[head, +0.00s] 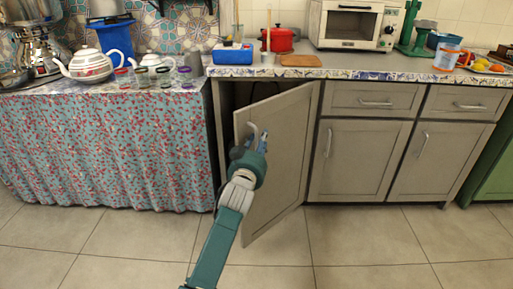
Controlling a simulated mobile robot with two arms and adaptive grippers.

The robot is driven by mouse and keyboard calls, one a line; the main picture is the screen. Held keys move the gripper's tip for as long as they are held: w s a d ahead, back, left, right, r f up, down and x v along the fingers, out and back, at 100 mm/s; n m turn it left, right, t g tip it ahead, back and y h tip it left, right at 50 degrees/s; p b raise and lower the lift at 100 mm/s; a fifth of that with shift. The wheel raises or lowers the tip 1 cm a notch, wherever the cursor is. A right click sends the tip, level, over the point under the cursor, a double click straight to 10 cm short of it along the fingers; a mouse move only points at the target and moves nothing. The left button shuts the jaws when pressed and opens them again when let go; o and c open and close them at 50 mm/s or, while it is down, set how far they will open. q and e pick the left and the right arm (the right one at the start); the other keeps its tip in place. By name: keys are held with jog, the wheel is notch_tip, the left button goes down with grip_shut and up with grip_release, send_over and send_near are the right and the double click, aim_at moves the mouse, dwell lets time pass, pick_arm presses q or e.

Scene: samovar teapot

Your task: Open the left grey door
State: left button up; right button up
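The left grey door (283,165) stands partly open, swung out from the cabinet on its right-hand side. Its free left edge points toward me, and a dark gap shows behind it at the upper left. Its pale curved handle (253,133) is near the top of the free edge. My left gripper (257,143) is at this handle, on the door's front face. The wrist and fingers overlap the handle, so I cannot tell whether the fingers are closed on it. My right gripper is out of view.
Two more grey doors (358,160) and two drawers (374,99) to the right are shut. A table with a patterned cloth (105,150) stands close on the left. A red pot (280,40) and a white oven (352,25) stand on the counter. The tiled floor (370,235) in front is clear.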

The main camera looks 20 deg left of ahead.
pick_arm(q)
jog(key=s, duration=1.1)
jog(key=shift+s+d, duration=0.4)
